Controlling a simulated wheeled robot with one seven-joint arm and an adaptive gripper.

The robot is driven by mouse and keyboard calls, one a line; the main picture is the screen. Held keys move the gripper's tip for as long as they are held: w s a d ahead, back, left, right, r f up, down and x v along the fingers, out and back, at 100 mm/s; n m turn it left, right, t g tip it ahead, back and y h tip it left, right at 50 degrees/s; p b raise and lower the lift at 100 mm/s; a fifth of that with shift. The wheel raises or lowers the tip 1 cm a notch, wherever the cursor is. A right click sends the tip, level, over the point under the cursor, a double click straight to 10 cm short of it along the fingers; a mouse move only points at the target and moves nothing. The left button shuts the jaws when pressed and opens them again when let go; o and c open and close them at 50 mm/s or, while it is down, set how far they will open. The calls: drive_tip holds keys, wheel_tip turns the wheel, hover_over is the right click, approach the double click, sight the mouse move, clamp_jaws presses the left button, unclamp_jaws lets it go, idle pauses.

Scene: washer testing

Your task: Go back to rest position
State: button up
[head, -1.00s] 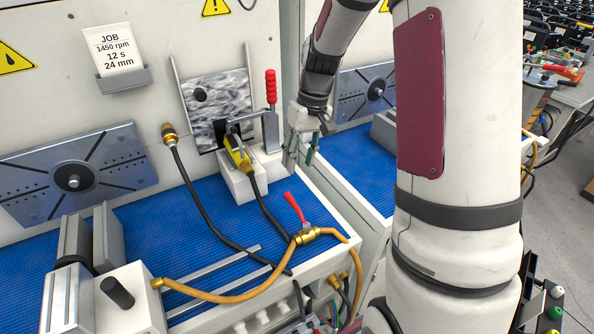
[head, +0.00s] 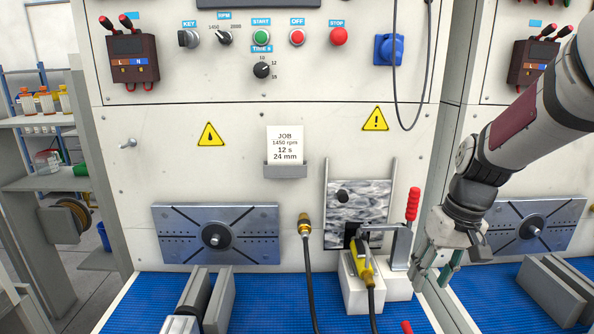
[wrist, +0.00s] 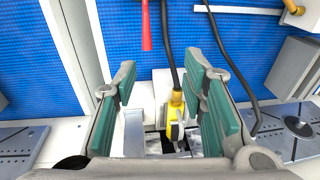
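My gripper (head: 437,272) is at the right in the head view, just right of the toggle clamp with the red handle (head: 412,204). In the wrist view my gripper (wrist: 163,100) shows two green-padded fingers standing wide apart, with nothing held between them. Beyond the gap, a yellow-bodied tool (wrist: 176,105) with a black cable sits at the white clamp block. The same yellow tool (head: 366,262) shows in the head view below the grey mottled plate (head: 372,205). My arm reaches in from the upper right.
A panel with knobs and buttons (head: 261,37) rises behind the blue mat (head: 270,300). A job card (head: 285,146) hangs on it. A brass-tipped hose (head: 304,228) stands left of the clamp block. A slotted plate (head: 216,234) is at left, and grey rails (head: 219,300) stand in front.

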drive_tip(key=s+a+r+t, duration=0.2)
drive_tip(key=s+r, duration=0.3)
drive_tip(key=s, duration=0.4)
drive_tip(key=s+a+r+t+h, duration=0.1)
drive_tip(key=s+a+r, duration=0.4)
drive_tip(key=s, duration=0.5)
drive_tip(key=shift+a+r+t, duration=0.15)
drive_tip(key=shift+r+t, duration=0.05)
drive_tip(key=shift+t, duration=0.5)
